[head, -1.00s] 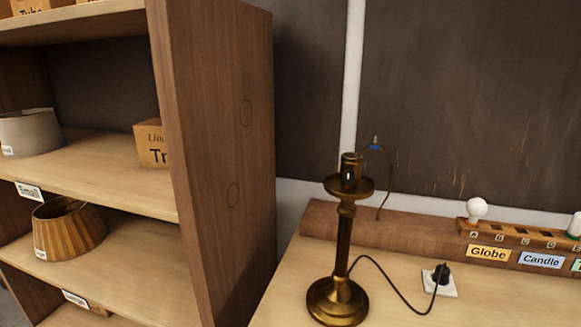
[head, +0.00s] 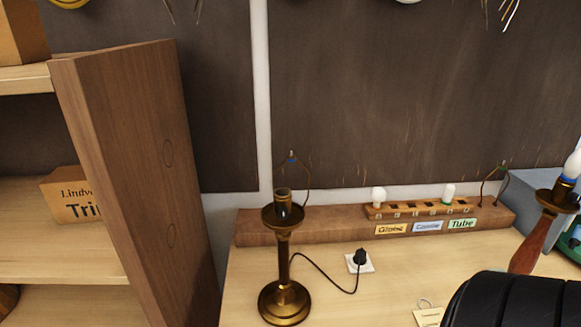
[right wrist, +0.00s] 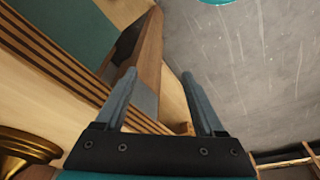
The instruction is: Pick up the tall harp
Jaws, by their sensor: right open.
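Two thin wire harps stand at the wooden rail behind the table. One harp (head: 309,178) with a small blue spot at its top shows just behind the brass lamp (head: 284,250) and looks the taller; the lamp hides part of it. The other harp (head: 483,186) stands near the rail's right end. My right gripper (right wrist: 159,75) is open, with nothing held between its fingers. Its fingers are outside the head view, and I cannot make out a harp in the right wrist view. My left gripper is not in view.
A bulb rack (head: 420,209) with Globe, Candle and Tube labels sits on the rail. A black cord runs from the brass lamp to a plug (head: 360,258). A wooden-stemmed lamp (head: 530,243) stands right, near my dark arm. A shelf (head: 135,170) stands left.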

